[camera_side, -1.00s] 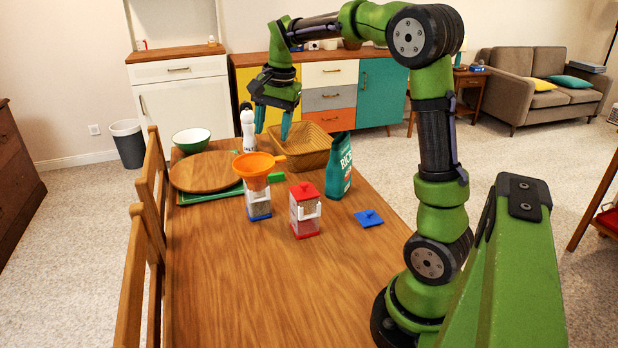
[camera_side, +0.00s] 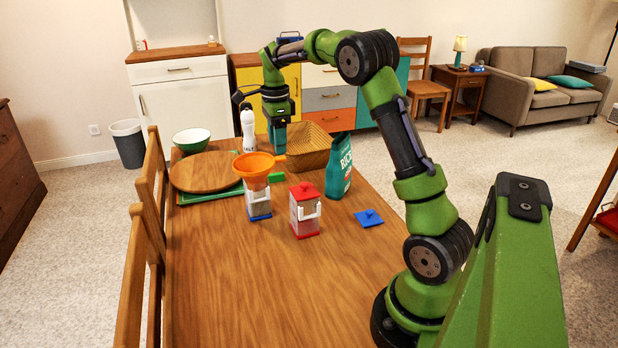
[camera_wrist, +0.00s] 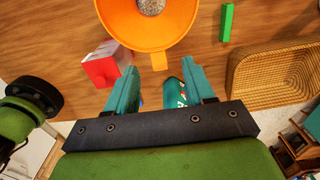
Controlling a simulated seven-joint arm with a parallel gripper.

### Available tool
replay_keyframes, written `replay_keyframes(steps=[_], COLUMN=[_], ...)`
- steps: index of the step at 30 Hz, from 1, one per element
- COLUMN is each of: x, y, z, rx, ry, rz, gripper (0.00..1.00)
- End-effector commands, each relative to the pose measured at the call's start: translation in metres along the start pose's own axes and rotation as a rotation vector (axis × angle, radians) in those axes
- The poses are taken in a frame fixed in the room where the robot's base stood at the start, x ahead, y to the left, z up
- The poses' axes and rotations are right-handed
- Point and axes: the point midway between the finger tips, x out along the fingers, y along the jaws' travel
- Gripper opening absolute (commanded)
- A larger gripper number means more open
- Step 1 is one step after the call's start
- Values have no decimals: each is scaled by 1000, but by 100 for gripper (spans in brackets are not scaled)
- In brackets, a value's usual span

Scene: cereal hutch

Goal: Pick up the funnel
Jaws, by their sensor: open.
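The orange funnel (camera_side: 252,168) sits on top of a clear, blue-based container (camera_side: 258,203) on the table, its handle tab pointing right. In the wrist view the funnel (camera_wrist: 148,38) is at the top, with grey-brown grains in its middle, and its tab (camera_wrist: 159,61) points down toward my gripper. My gripper (camera_side: 279,150) is behind the funnel in the side view, pointing down. In the wrist view my gripper (camera_wrist: 157,84) is open and empty, its teal fingers apart, just short of the tab.
A red-lidded container (camera_side: 305,212), green rice bag (camera_side: 340,168) and blue lid (camera_side: 369,218) are nearby. A wicker basket (camera_side: 308,148), white bottle (camera_side: 248,128), round wooden board (camera_side: 203,172) and green-white bowl (camera_side: 191,141) stand farther back. The front of the table is clear.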

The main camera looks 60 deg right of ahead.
Motion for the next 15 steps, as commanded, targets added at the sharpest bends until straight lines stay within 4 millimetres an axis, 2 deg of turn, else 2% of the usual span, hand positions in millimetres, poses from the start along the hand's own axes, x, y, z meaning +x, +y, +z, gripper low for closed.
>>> replay_keyframes(steps=[3,10,15], x=[16,33,60], y=[0,1,3], z=[0,1,3], rx=[-1,-2,-1], ry=[-1,0,0], rz=[2,3,4], gripper=[53,53,53])
